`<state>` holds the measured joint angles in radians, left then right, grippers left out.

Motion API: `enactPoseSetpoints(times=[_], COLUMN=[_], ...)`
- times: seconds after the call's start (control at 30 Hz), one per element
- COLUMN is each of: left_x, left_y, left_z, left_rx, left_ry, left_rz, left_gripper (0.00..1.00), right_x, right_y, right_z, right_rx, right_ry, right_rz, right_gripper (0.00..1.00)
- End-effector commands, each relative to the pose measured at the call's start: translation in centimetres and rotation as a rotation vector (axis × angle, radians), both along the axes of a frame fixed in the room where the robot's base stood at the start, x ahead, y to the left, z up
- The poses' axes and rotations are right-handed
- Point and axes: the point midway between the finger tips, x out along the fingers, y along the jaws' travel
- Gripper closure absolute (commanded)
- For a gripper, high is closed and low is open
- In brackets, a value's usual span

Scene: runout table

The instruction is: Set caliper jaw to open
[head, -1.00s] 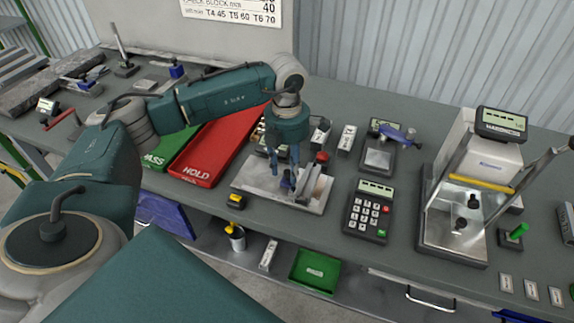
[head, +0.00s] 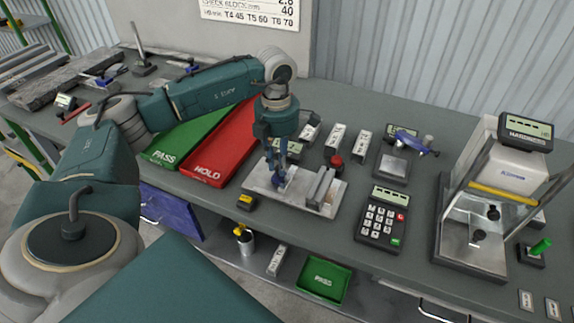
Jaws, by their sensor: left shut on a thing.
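The caliper fixture has a pale metal base plate (head: 294,198) on the bench, with a grey upright block (head: 320,187) at its right. A small dark blue piece (head: 278,182), which looks like the sliding caliper jaw, is low at the plate's left part. My left gripper (head: 277,172) points down over it, its fingers shut on that jaw and hiding part of it. A clear gap lies between the jaw and the grey block. A display (head: 286,146) behind is partly hidden by the gripper. My right gripper is not in view.
A red HOLD tray (head: 211,172) and green PASS tray (head: 168,157) lie left. A red-topped knob (head: 336,160) stands behind the plate. A keypad (head: 382,219), a small scale (head: 391,167) and a hardness tester (head: 468,243) stand right. A small yellow-black item (head: 246,202) sits in front.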

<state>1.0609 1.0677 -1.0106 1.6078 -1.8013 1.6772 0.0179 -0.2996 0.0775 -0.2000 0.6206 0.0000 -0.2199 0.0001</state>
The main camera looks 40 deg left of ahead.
Motion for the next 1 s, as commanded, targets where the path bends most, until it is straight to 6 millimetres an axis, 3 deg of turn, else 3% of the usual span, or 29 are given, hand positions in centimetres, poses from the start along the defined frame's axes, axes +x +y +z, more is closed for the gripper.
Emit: enactPoseSetpoints(times=[0.17, 0.2, 0.27, 0.67, 1.0], left_x=[-0.2, -0.2, -0.2, 0.0, 0.0], left_y=[0.5, 0.5, 0.5, 0.3, 0.4], left_z=[0.1, 0.1, 0.1, 0.8, 7.5], left_rx=[0.012, 0.012, 0.011, 0.006, 0.007], left_ry=[0.006, 0.006, 0.005, -0.001, -0.003], left_rz=[0.007, 0.007, 0.007, 0.005, 0.006], left_gripper=[1.00, 0.74, 0.63, 0.63, 0.63], right_x=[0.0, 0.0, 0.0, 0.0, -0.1], right_y=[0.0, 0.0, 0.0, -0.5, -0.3], right_z=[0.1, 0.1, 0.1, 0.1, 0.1], right_rx=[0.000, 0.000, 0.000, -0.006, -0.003], right_ry=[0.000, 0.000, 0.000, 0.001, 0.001], right_rz=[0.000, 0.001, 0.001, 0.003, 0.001], right_gripper=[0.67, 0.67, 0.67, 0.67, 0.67])
